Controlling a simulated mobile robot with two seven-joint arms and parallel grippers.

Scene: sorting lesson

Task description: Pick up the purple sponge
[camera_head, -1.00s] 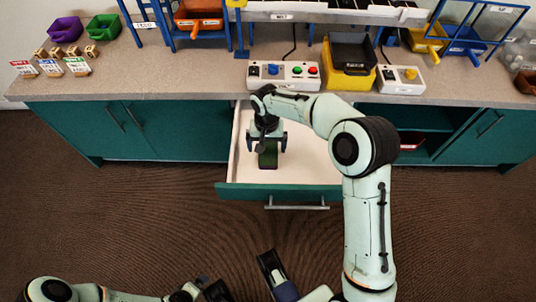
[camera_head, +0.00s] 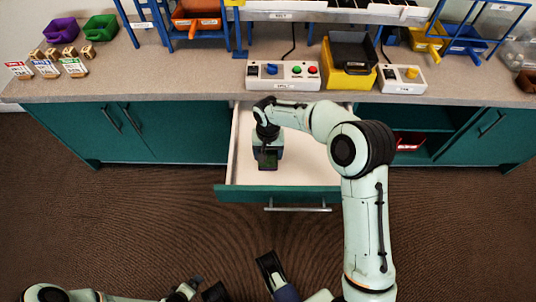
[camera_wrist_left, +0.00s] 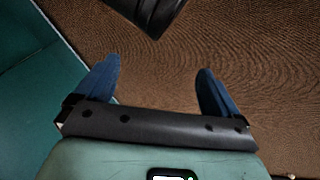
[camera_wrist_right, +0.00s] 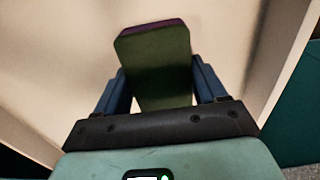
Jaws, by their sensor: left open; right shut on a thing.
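The sponge (camera_wrist_right: 155,60) is between the fingers of my right gripper (camera_wrist_right: 160,88) in the right wrist view. Its broad face looks dark green and a purple layer shows along its far edge. In the head view the sponge (camera_head: 267,160) shows below my right gripper (camera_head: 266,146), inside the open drawer (camera_head: 301,150). The right gripper is shut on it. Whether the sponge touches the drawer floor I cannot tell. My left gripper (camera_wrist_left: 158,88) is open and empty above the brown floor in the left wrist view.
The drawer's teal front (camera_head: 240,193) and white walls surround the right gripper. The counter (camera_head: 180,75) above holds a switch box (camera_head: 283,74), a yellow bin (camera_head: 347,77), and purple (camera_head: 62,30) and green (camera_head: 101,28) bins. A red item (camera_head: 410,142) sits in the open cabinet at right.

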